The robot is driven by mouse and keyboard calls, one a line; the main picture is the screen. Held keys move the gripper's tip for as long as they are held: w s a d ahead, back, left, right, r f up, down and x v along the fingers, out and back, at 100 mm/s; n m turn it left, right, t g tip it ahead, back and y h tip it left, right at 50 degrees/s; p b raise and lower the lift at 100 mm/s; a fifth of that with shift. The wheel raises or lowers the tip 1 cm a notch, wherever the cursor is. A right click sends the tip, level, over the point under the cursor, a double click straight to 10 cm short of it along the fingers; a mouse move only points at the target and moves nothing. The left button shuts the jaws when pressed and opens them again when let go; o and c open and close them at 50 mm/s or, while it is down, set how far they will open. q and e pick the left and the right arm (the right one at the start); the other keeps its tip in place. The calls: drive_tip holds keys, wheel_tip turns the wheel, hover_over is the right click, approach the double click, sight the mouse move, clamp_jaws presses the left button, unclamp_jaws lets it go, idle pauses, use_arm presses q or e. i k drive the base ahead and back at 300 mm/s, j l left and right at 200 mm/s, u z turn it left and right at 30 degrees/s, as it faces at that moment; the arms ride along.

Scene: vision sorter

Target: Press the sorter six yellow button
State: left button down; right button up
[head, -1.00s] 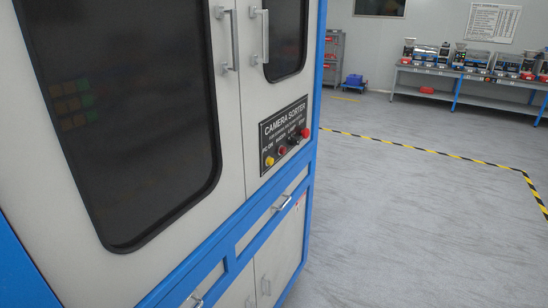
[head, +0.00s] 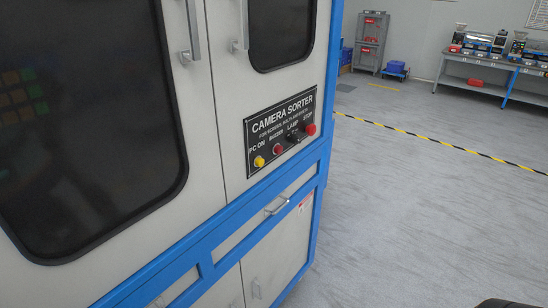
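The yellow button (head: 259,161) is on the black CAMERA SORTER panel (head: 281,112), at its lower left under the label PC ON. The panel is fixed to the front of the white and blue sorter cabinet (head: 225,150). To the right of the yellow button are a red buzzer button (head: 277,149), a dark lamp knob (head: 293,138) and a red stop button (head: 311,129). Neither gripper can be made out. A dark rounded shape cut off at the bottom right edge shows too little to identify. Nothing covers the yellow button.
The cabinet has dark windows and upright handles (head: 190,32) above the panel, and a drawer handle (head: 277,205) below it. Grey floor (head: 420,200) right of the cabinet is open, with a yellow-black line. A workbench (head: 480,72) and a shelf rack (head: 370,42) stand behind.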

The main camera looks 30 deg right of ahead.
sight(259, 162)
drive_tip(key=l, duration=2.1)
drive_tip(key=i+u, duration=0.05)
